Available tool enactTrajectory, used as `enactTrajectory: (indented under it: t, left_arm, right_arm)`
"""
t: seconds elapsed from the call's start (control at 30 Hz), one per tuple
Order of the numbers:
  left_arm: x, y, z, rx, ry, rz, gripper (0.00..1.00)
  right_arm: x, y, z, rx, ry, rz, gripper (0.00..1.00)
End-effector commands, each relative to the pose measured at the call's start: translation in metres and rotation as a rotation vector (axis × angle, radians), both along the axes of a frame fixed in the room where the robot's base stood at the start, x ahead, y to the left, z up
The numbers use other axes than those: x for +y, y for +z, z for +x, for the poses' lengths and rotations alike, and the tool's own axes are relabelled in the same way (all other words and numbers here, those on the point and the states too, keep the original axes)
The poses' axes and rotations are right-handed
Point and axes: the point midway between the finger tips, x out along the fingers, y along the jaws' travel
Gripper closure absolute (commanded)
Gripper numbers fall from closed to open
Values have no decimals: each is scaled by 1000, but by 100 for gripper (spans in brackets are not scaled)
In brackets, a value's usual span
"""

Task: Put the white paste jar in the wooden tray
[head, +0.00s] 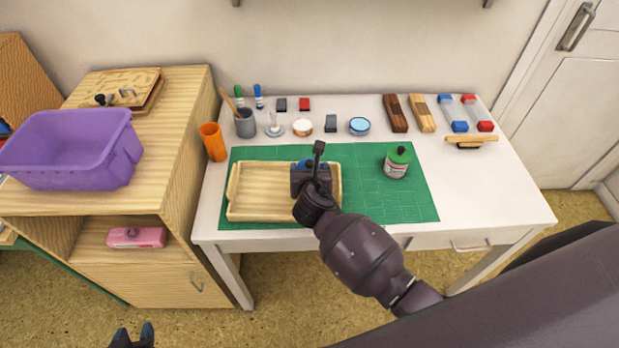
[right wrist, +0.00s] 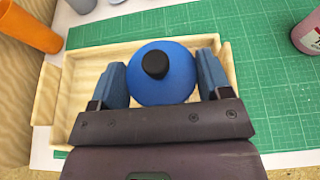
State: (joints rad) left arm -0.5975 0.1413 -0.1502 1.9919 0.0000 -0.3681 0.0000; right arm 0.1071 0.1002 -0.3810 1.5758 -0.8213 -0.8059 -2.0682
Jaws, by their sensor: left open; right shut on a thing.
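The wooden tray (head: 258,203) lies on the green mat, and it also shows in the right wrist view (right wrist: 83,72). My right gripper (head: 313,170) is over the tray's right part. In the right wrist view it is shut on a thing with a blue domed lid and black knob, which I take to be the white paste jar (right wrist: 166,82). The jar's body is hidden under the lid, so I cannot tell whether it touches the tray floor. My left gripper (head: 133,337) is open and empty at the bottom left, away from the desk.
A green-capped bottle (head: 397,162) stands on the mat (head: 415,205) right of the tray. An orange cup (head: 213,142) and grey pen cup (head: 245,123) stand behind left. Pads and stamps line the desk's back. A purple bin (head: 70,150) sits on the left cabinet.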

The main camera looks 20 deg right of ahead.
Motion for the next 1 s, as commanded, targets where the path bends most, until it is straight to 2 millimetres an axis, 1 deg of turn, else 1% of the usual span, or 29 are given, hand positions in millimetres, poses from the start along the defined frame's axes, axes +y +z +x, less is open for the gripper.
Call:
enactTrajectory:
  t: [0.03,0.1,0.17,0.57,0.6,0.77,1.0]
  left_arm:
    - [0,-6,-1,3,0,0,57]
    - [0,-10,-2,6,0,1,57]
    - [0,-13,-3,9,0,1,57]
    - [1,-16,-7,19,2,1,57]
    - [1,-16,-7,19,2,2,57]
    - [1,-15,-6,18,2,2,57]
    - [1,-14,-5,15,2,2,57]
  right_arm:
    - [0,-11,0,3,-1,0,75]
    - [0,-21,0,3,0,-1,75]
    - [1,-27,0,3,0,1,75]
    - [0,-30,0,0,0,-1,75]
    - [0,-31,0,3,0,-2,27]
    - [0,-31,0,1,0,-1,3]
    - [0,-31,0,1,0,0,3]
